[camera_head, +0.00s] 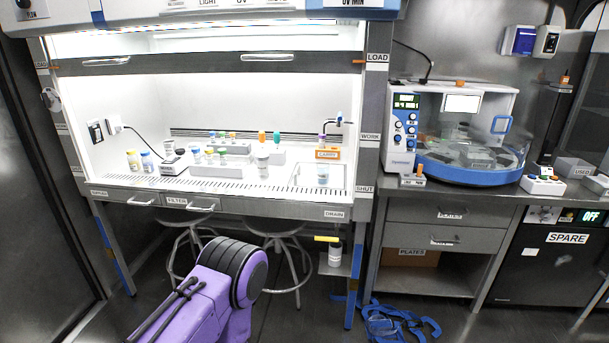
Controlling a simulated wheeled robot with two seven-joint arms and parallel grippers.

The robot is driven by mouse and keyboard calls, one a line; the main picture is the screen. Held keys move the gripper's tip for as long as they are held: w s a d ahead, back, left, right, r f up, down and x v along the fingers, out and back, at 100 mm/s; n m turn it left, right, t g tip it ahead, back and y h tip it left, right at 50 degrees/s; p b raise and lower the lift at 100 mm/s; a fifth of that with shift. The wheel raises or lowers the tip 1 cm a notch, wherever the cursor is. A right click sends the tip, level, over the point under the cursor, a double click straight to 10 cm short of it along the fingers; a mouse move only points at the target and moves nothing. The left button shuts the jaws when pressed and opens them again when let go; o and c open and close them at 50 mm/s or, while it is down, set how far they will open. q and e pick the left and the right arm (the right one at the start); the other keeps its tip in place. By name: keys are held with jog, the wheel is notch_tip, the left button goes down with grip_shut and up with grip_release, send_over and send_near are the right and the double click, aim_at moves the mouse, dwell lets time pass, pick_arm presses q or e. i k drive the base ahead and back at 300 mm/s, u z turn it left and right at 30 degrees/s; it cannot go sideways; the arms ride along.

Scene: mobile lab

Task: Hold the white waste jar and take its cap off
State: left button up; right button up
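A white jar (335,257) stands upright on a small grey shelf (330,270) under the right end of the hood bench. Neither of my grippers shows.
The hood bench (225,197) above the jar carries several small bottles and racks. Two stools (285,227) stand under it, left of the jar. Blue straps (395,322) lie on the floor at right. A drawer cabinet (440,213) stands right of the hood.

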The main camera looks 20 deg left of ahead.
aim_at(263, 171)
jog(key=z, duration=0.05)
jog(key=i, duration=1.15)
jog(key=u, duration=0.75)
